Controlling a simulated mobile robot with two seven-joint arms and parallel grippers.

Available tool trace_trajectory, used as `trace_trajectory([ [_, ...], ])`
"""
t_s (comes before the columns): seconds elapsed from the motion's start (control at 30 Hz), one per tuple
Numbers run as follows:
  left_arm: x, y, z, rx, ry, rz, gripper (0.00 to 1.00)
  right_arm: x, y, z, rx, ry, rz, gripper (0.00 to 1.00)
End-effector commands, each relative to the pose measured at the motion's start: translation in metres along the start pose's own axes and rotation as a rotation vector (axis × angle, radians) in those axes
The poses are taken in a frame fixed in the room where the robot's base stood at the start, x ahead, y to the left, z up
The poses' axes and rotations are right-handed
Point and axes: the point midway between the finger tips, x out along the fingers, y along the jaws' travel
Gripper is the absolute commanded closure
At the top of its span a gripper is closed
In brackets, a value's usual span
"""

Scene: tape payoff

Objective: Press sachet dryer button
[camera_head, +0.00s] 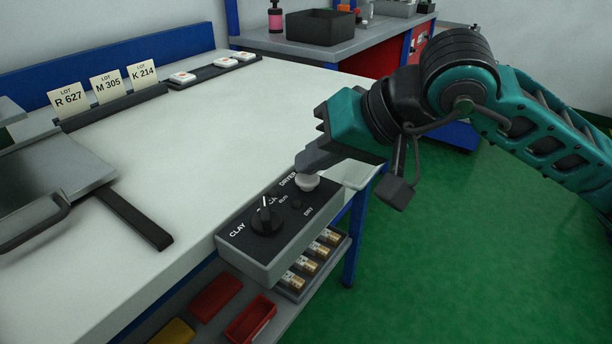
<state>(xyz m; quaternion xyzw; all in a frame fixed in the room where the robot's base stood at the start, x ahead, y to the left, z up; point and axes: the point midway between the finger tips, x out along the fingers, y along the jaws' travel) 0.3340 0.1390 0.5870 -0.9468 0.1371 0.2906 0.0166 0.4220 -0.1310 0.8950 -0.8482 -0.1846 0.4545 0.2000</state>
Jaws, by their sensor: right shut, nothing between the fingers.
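The sachet dryer control box (262,258) sits at the right front edge of the white bench. Its dark top panel carries a black selector knob (266,218), printed labels such as CLAY, DRYER and DRY, and a pale round button (307,182) at its far right end. My right gripper (304,168) is shut and empty. Its fingertips are at the button, just above or touching it; I cannot tell which. The fingers hide part of the button and panel. My left gripper is not in view.
Lot cards (108,86) stand at the back, beside a dark strip with white pieces (184,77). A grey metal device (50,170) with a handle stands at left. Below the box are a tray of small vials (312,262) and red bins (250,318). Green floor lies right.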

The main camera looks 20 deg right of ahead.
Motion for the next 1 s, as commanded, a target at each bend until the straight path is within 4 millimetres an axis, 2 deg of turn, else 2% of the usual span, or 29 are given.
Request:
trace_trajectory([
  [0.67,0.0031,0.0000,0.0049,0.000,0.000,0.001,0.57,0.0040,0.0028,0.0029,0.000,0.000,0.000,1.00],
  [1.0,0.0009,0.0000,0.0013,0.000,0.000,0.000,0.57,-0.0017,-0.0014,-0.0015,-0.001,0.001,0.000,1.00],
])
